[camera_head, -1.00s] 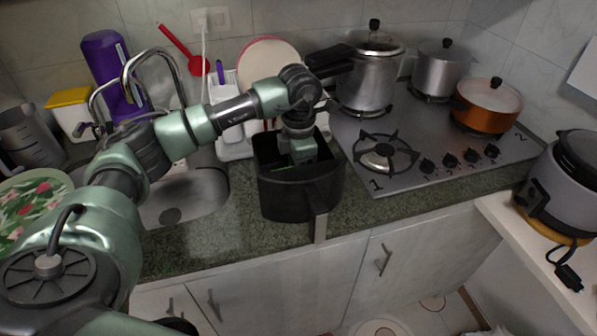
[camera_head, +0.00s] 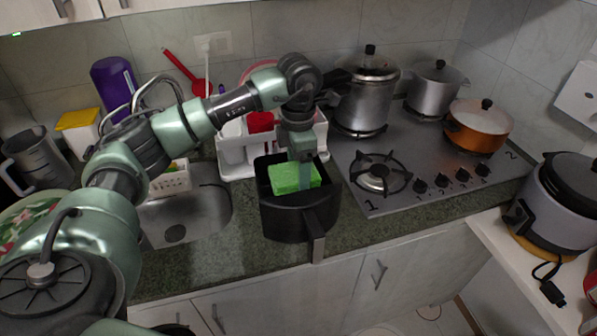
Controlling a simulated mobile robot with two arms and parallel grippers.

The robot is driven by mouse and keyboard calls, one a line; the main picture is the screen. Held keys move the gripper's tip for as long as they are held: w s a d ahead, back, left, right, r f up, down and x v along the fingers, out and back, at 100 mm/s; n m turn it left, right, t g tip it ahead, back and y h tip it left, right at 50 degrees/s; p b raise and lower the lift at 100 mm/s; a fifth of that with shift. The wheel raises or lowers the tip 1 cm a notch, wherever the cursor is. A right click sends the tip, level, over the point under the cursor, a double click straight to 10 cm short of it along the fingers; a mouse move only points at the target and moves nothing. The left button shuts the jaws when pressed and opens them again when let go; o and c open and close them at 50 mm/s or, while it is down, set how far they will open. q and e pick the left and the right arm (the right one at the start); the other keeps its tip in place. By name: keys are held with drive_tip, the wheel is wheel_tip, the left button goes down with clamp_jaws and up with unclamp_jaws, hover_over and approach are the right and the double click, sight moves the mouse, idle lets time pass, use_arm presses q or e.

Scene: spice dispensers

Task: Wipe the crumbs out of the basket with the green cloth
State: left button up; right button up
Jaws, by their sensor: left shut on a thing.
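The black basket (camera_head: 285,222) stands on the counter between the sink and the stove, its handle toward the front edge. The green cloth (camera_head: 296,178), a bright block-like piece, is at the basket's mouth. My left gripper (camera_head: 303,172) points down over the basket and is shut on the green cloth, partly covering it. I cannot tell whether the cloth touches the basket wall. The basket's inside is mostly hidden, and no crumbs can be made out. My right gripper does not show.
A white dish rack (camera_head: 238,152) stands right behind the basket. The sink (camera_head: 190,215) is to the left. The stove (camera_head: 425,165) with a pressure cooker (camera_head: 364,100) and an orange pot (camera_head: 478,130) is to the right. Some bare counter (camera_head: 240,240) lies left of the basket.

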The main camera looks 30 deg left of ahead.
use_arm(q)
drive_tip(key=shift+r+p, duration=1.65)
drive_tip(key=shift+r, duration=1.25)
drive_tip(key=shift+s+f, duration=0.1)
drive_tip(key=shift+f, duration=0.05)
